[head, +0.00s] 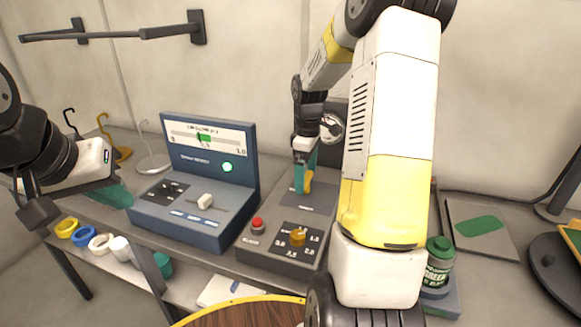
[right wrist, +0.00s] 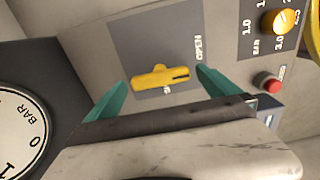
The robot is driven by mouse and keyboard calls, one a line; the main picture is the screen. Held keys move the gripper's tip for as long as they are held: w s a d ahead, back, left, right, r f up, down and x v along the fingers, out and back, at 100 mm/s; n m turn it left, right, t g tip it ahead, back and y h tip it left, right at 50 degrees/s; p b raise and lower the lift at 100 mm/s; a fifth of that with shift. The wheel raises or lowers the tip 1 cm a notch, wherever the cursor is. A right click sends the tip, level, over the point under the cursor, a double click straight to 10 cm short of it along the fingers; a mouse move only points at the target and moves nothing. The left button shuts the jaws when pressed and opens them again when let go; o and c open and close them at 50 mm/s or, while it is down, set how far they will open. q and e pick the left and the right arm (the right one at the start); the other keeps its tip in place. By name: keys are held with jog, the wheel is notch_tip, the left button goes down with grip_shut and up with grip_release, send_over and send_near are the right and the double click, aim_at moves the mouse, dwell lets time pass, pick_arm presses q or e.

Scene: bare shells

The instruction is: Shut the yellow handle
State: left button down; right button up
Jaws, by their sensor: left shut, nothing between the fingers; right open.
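The yellow handle (right wrist: 158,77) is mounted on a dark grey square plate in the right wrist view. Its bar lies across the plate, and its dark-marked end points toward the word OPEN. A second label just below the handle is too small to read. My right gripper (right wrist: 161,80) is open, with one teal finger on either side of the handle; I cannot tell if they touch it. In the head view the handle (head: 308,181) is partly hidden by my right gripper (head: 301,178). My left gripper (head: 122,196) is shut and empty at the far left.
A grey panel carries a red button (head: 257,224) and an orange knob (head: 298,236) in front of the handle. A blue console (head: 190,215) stands to its left. A round gauge (right wrist: 20,128) is close to my right gripper. A green can (head: 438,265) stands at right.

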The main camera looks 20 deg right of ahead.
jog(key=shift+f, duration=0.15)
jog(key=c, duration=1.3)
jog(key=shift+m, duration=0.3)
jog(key=m, duration=0.3)
jog(key=shift+m, duration=0.3)
jog(key=m, duration=0.4)
jog(key=shift+m, duration=0.3)
jog(key=m, duration=0.4)
jog(key=shift+m, duration=2.5)
